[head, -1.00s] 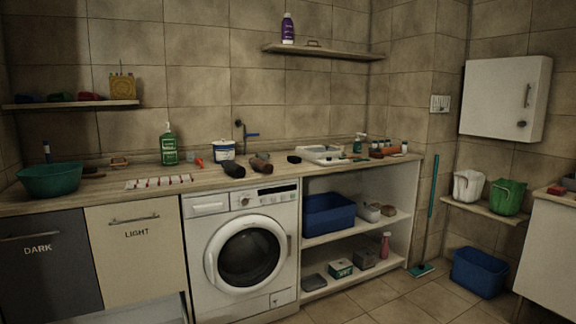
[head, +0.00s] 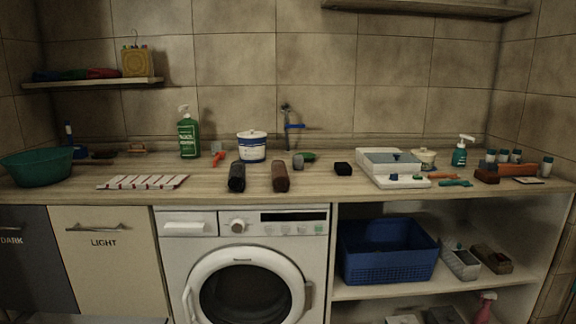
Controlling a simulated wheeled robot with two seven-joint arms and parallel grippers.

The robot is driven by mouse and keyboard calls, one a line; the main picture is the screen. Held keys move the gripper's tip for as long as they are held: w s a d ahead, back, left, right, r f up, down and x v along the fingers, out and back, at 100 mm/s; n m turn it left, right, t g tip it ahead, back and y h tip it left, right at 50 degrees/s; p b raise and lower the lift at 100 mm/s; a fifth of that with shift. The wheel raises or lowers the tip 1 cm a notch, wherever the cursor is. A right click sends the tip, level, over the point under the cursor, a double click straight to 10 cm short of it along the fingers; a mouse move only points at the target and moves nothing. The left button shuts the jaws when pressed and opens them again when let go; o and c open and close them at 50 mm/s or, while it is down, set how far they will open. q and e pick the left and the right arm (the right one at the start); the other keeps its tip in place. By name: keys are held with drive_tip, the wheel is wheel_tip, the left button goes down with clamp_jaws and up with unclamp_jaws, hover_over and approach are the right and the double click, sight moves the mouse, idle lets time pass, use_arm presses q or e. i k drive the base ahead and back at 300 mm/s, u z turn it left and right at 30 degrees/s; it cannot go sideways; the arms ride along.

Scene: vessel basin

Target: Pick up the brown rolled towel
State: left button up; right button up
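The brown rolled towel (head: 280,177) lies on the wooden counter (head: 205,184) above the washing machine, its near end toward me. A black or dark grey roll (head: 237,177) of similar size lies just to its left, with a narrow gap between them. Neither of my grippers shows in the head view.
Behind the rolls stand a white and blue tub (head: 252,146) and a blue-handled tap (head: 290,126). A striped cloth (head: 142,182) lies to the left and a small black block (head: 343,169) to the right. The counter's front edge is clear.

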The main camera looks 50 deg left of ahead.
sight(280, 178)
drive_tip(key=u, duration=0.75)
drive_tip(key=i, duration=1.3)
drive_tip(key=u, duration=1.25)
